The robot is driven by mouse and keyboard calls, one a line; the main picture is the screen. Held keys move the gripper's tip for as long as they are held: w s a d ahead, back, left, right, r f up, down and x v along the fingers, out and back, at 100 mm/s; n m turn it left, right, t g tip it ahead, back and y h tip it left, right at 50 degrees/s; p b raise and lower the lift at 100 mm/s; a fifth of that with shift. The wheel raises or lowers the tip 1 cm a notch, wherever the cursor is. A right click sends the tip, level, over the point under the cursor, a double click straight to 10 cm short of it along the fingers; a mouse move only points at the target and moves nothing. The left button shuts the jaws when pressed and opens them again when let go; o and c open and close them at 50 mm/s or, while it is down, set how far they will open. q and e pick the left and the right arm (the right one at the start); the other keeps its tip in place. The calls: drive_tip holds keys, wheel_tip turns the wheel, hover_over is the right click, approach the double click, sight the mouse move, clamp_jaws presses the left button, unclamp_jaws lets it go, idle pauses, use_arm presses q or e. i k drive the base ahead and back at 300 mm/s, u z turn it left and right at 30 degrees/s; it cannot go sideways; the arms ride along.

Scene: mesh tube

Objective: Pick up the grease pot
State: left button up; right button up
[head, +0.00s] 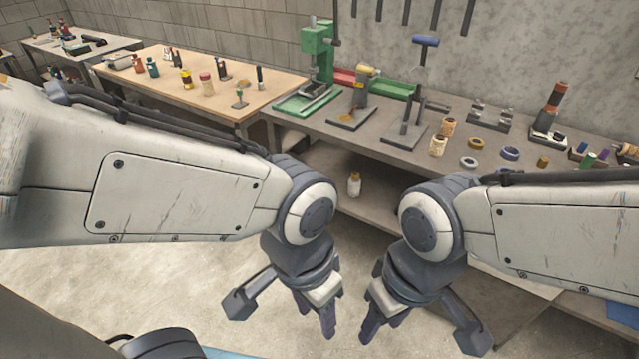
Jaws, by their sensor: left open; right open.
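I cannot tell for sure which container is the grease pot. A small yellow and dark pot (187,80) stands on the wooden table at the left, with a pale jar with a reddish lid (206,85) beside it. A cream jar (354,184) stands on the lower shelf under the grey bench. My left gripper (318,314) is open and empty, pointing down in front of the bench. My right gripper (383,322) is open and empty close to its right. Neither touches any container.
The grey bench (386,146) carries a green press (318,62), metal stands, cream rolls (439,145) and tape rings (510,153). Bare floor (180,290) lies below my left arm.

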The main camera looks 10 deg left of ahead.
sight(354, 186)
drive_tip(key=u, duration=0.2)
drive_tip(key=i, duration=0.85)
drive_tip(key=u, duration=0.45)
drive_tip(key=i, duration=0.65)
drive_tip(key=u, duration=0.2)
